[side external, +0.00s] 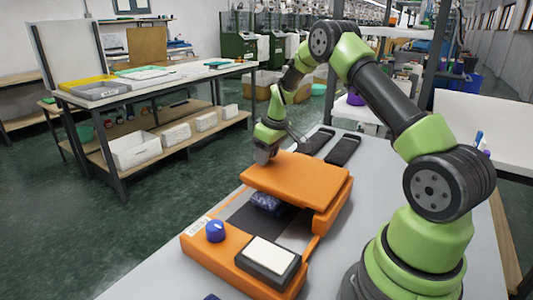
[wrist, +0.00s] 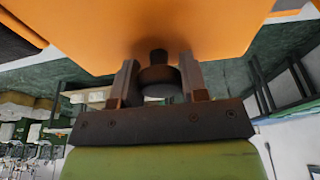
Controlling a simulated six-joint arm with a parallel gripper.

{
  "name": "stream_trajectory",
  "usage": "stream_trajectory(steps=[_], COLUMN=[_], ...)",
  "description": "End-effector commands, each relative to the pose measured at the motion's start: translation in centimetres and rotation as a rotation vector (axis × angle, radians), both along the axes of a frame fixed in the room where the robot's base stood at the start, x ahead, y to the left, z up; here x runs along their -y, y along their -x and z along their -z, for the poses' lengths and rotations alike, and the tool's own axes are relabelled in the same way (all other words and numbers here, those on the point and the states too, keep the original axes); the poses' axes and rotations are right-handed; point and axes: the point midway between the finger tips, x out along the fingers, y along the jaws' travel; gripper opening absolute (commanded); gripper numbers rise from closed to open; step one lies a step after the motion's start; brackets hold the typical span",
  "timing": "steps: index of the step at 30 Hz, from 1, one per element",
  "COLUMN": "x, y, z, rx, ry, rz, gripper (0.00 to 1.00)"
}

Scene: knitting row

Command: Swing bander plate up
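The bander plate (side external: 292,180) is a flat orange slab over the rear part of the orange bander base (side external: 208,249). In the side view a dark gap shows under its near edge, with a dark blue patterned bundle (side external: 266,203) partly beneath it. In the wrist view the plate's orange surface (wrist: 90,35) fills the top. A dark round knob (wrist: 158,75) stands out from it. My gripper (wrist: 158,72) has one finger on each side of the knob, apparently touching it. In the side view my gripper (side external: 265,158) is at the plate's far-left edge, its fingers mostly hidden.
The base has a blue knob (side external: 215,231) and a white-topped dark pad (side external: 268,255) in front. Two dark trays (side external: 343,150) lie behind the bander. A shelf table with bins (side external: 135,150) stands across a green floor. The grey table's left side is clear.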

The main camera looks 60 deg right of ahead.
Motion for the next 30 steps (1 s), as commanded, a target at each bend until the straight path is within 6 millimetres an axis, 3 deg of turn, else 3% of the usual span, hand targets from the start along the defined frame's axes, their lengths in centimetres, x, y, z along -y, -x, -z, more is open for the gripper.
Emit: stream_trajectory(steps=[15,30], x=[-0.1,-0.1], y=[0.9,1.2], z=[-2.9,-3.6], rx=[0.129,0.163], ry=[-0.002,-0.004], rz=[-0.001,0.001], gripper=[0.23,0.23])
